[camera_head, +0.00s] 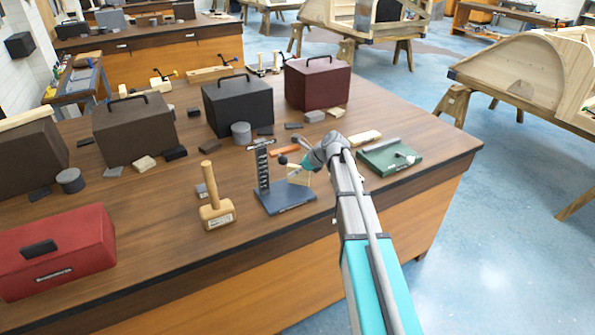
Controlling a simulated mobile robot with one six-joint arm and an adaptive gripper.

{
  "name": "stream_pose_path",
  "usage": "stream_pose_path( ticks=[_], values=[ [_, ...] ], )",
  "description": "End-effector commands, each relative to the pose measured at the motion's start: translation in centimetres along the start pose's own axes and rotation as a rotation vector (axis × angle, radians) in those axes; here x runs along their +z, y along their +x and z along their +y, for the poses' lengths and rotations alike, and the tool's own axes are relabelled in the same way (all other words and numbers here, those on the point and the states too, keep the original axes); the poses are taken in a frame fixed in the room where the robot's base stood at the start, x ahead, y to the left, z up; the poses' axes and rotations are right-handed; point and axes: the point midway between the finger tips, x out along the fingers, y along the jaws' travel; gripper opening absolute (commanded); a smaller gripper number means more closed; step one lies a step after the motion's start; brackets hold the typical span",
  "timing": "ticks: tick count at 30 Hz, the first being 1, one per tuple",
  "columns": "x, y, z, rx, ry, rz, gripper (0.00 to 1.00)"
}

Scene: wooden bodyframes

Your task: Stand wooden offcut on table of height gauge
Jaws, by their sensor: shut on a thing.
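The height gauge has an upright dark scaled column (263,170) and a flat blue-grey table (285,199) at its foot, near the middle of the bench. My gripper (297,168) is beside the column, over the right part of that table. It is shut on a small pale wooden offcut (296,177), which is partly hidden by my gripper and arm. The offcut appears low over the gauge's table; I cannot tell whether it touches it.
A wooden mallet (216,208) stands left of the gauge. A green tray (388,158) and a pale wooden block (365,138) lie to the right. Dark cases (238,104) and a maroon case (318,83) stand behind. A red toolbox (55,252) is at front left.

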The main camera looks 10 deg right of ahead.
Motion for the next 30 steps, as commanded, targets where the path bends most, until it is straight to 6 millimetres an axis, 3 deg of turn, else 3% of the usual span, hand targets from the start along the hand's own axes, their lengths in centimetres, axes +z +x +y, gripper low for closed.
stream_pose_path(
  ticks=[22, 23, 28, 30],
  values=[
    [-0.78, 0.83, 0.03, 0.000, 0.000, 0.000, 0.00],
    [-0.71, 0.77, 0.03, 0.001, -0.001, 0.000, 0.30],
    [-0.70, 0.76, 0.03, 0.000, -0.001, 0.000, 0.62],
    [-0.70, 0.76, 0.03, 0.000, -0.001, 0.000, 0.65]
  ],
)
